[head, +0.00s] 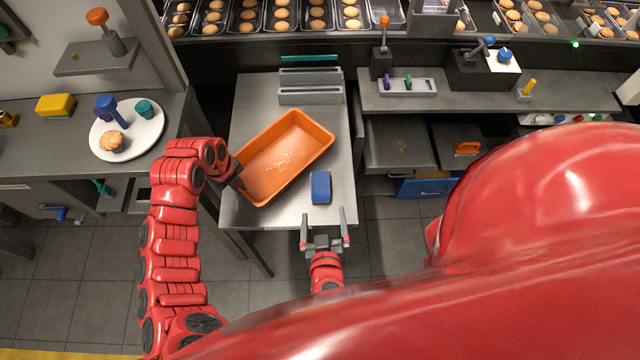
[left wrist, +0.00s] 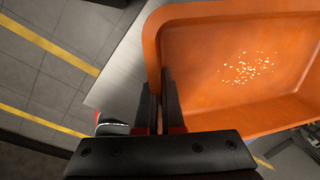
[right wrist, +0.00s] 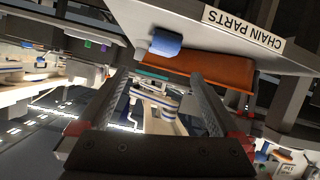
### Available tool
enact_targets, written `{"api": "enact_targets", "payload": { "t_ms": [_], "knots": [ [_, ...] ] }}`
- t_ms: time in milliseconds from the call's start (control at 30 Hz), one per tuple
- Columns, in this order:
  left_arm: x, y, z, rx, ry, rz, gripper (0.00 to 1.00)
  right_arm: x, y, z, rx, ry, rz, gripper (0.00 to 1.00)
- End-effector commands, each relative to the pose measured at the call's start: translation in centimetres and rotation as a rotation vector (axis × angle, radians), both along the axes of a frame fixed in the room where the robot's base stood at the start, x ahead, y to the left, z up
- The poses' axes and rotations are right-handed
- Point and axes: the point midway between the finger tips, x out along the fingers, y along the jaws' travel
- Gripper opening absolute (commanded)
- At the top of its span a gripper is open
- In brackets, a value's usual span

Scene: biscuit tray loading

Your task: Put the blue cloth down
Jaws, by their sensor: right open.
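The blue cloth (head: 320,187) lies on the metal table (head: 335,130), to the right of the orange tray (head: 318,128). It also shows in the right wrist view (right wrist: 165,42), at the table edge. My right gripper (head: 324,218) is open and empty, just off the table's front edge, with its fingers pointing toward the cloth and apart from it. My left gripper (head: 237,180) is at the tray's left wall. In the left wrist view its fingers (left wrist: 160,85) are close together with the tray wall (left wrist: 153,45) between them. Pale crumbs (head: 280,162) lie in the tray.
Grey racks (head: 310,96) stand at the table's back. A white plate (head: 150,140) with a biscuit and coloured pieces is on the left counter. A shelf with tools (head: 440,100) and open drawers (head: 400,145) are to the right. The table's right strip is mostly clear.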

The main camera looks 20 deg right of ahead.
Motion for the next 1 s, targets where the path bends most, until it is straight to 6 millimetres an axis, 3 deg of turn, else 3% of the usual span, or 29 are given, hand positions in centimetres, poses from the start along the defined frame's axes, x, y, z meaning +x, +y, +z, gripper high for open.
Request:
{"api": "enact_targets", "payload": {
  "t_ms": [233, 800, 1000],
  "knots": [
    [0.0, 0.0, 0.0, 0.0, 0.0, 0.0, 0.0, 0.2, 0.1, -0.1, 0.167, -0.069, -0.072, 1.0],
    [0.0, 0.0, 0.0, 0.0, 0.0, 0.0, 0.0, 5.2, -1.9, -2.2, 0.172, -0.071, -0.078, 1.0],
    [0.0, 0.0, 0.0, 0.0, 0.0, 0.0, 0.0, 6.0, -2.2, -2.6, 0.172, -0.069, -0.075, 1.0]
  ]
}}
